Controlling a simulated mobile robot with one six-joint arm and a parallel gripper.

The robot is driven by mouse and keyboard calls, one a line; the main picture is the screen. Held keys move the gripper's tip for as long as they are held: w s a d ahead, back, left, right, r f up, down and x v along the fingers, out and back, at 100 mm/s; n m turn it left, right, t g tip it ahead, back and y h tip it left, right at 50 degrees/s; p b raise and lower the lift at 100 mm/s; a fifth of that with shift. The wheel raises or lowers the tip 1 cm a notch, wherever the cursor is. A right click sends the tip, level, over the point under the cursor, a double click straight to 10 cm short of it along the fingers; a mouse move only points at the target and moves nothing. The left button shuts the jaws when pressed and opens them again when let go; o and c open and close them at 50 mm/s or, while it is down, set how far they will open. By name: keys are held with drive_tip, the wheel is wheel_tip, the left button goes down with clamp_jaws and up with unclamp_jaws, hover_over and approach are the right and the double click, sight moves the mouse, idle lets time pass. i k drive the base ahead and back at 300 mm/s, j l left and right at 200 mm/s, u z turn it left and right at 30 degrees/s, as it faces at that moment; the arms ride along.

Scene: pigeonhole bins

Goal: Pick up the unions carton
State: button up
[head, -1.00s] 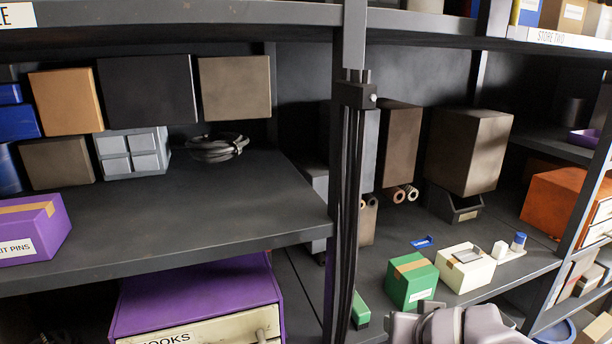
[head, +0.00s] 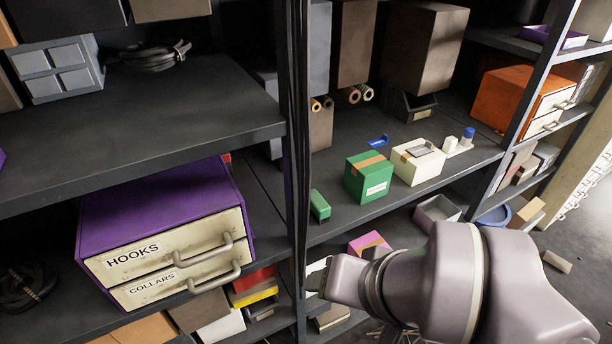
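No label reading "unions" is legible. A green carton (head: 368,177) with a tan tape strip and a white label stands on the right bay's shelf; its label is too small to read. A white carton (head: 418,163) with tan tape stands just right of it, with a small grey item on top. Either could be the unions carton; I cannot tell which. My arm's grey links cross the lower right of the head view, in front of and below this shelf.
A purple drawer unit (head: 160,225) labelled HOOKS and COLLARS fills the left bay's lower shelf. A dark upright (head: 299,150) with cables divides the bays. A small green box (head: 319,205) lies left of the green carton. An orange drawer unit (head: 512,98) stands at right.

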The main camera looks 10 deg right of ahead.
sight(367, 176)
drive_tip(key=i+l+u, duration=0.25)
drive_tip(key=i+l, duration=0.15)
drive_tip(key=i+l+u, duration=0.3)
drive_tip(key=l, duration=0.3)
drive_tip(key=i, duration=0.1)
